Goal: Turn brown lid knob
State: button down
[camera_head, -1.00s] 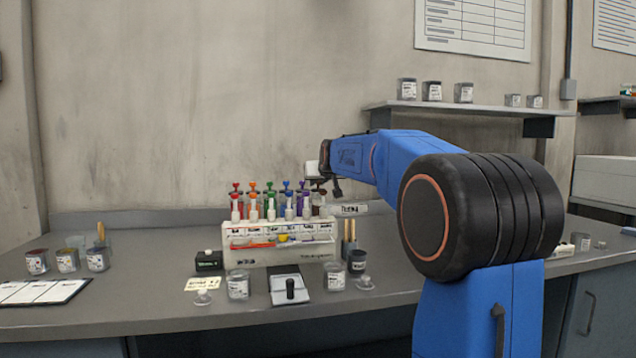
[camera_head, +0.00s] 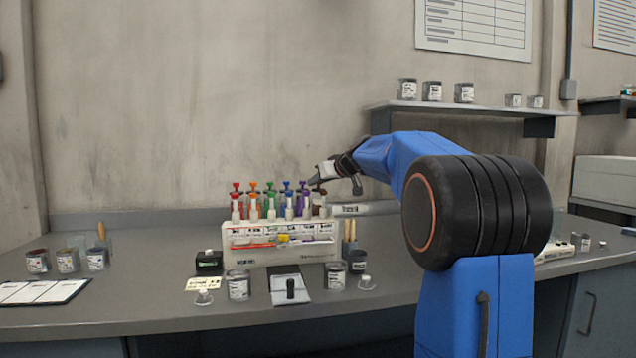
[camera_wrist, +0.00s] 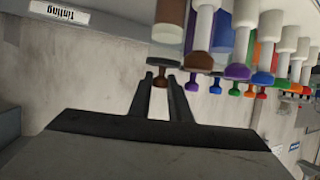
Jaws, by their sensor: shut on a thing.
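The wrist view is upside down. My gripper (camera_wrist: 161,77) is shut on the brown lid knob (camera_wrist: 160,81), which sits between its fingertips at the end of a brown canister (camera_wrist: 171,20). A second, larger brown knob (camera_wrist: 197,61) on a white rod is just to the right of the fingers and looks apart from them. In the head view my gripper (camera_head: 319,183) is above the right end of the white colorant rack (camera_head: 280,255). A brown part (camera_head: 319,199) shows under it there, but the fingers hide the grip.
Purple (camera_wrist: 191,86), blue and other coloured knobs stand close beside the gripper. A sign reading "Tinting" (camera_head: 352,209) is behind the rack. The wall shelf (camera_head: 460,108) holds several jars.

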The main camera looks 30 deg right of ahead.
jog(key=shift+f+n+g+y, duration=0.1)
jog(key=shift+n+g+y, duration=0.4)
jog(key=shift+n+y, duration=1.05)
jog(key=shift+y, duration=0.25)
jog(key=c, duration=1.9)
grip_release()
jog(key=shift+s, duration=0.1)
jog(key=v, duration=1.7)
jog(key=shift+s+d, duration=0.1)
